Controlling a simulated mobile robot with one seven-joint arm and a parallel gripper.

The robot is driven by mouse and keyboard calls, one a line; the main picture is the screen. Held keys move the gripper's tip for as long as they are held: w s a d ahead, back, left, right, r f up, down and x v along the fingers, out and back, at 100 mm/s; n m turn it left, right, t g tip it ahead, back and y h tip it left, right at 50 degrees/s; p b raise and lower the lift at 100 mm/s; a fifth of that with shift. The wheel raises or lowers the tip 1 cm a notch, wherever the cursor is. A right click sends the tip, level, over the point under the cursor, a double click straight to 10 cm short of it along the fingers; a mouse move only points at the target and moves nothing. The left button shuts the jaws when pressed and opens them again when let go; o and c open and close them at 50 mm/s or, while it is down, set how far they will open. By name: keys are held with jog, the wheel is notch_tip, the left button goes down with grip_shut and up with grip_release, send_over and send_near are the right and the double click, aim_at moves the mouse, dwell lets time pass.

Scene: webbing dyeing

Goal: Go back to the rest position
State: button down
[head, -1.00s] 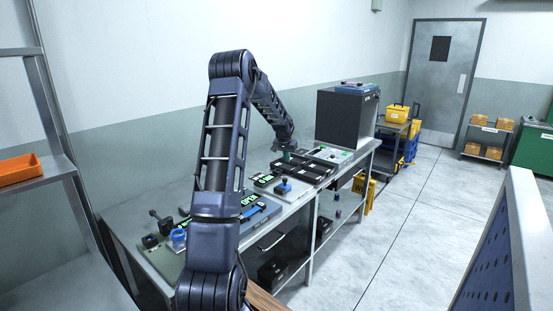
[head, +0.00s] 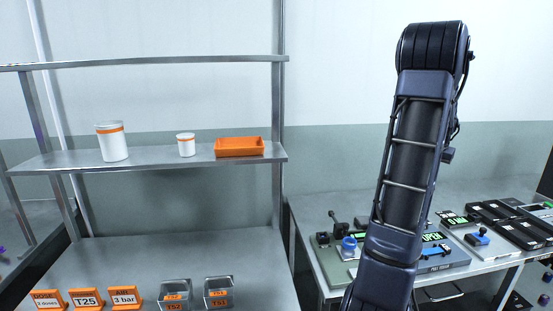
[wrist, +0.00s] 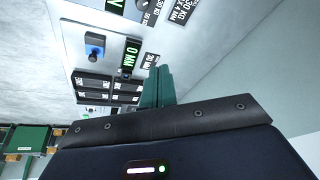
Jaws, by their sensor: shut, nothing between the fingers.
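My gripper (wrist: 157,88) shows in the wrist view as two teal fingers pressed together, with nothing between them. It is above the bench and apart from the devices there. In the head view my dark arm stands upright at right of centre, and the gripper is hidden behind it. The workbench (head: 308,262) with its devices is behind and to the right of the arm.
A metal shelf rack (head: 200,155) at left holds two white jars (head: 112,142) (head: 186,145) and an orange tray (head: 239,147). Below are orange signs (head: 86,299) and two clear bins (head: 174,294) (head: 218,292). The lower surface (head: 200,250) behind them is bare.

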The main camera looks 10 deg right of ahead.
jog(key=s+a+r+n+y, duration=0.1)
jog(key=a+r+n, duration=0.15)
jog(key=a, duration=0.75)
jog(key=s+a+r+n+t, duration=0.1)
jog(key=s+a+r, duration=0.15)
jog(key=a, duration=0.75)
jog(key=s+a+r+n+y, duration=0.1)
jog(key=a+r+n, duration=0.15)
jog(key=a, duration=0.75)
jog(key=s+a+f+n, duration=0.2)
jog(key=s+a+n, duration=0.3)
jog(key=s+a, duration=1.2)
jog(key=shift+a+f+t+y, duration=0.4)
jog(key=shift+a, duration=0.3)
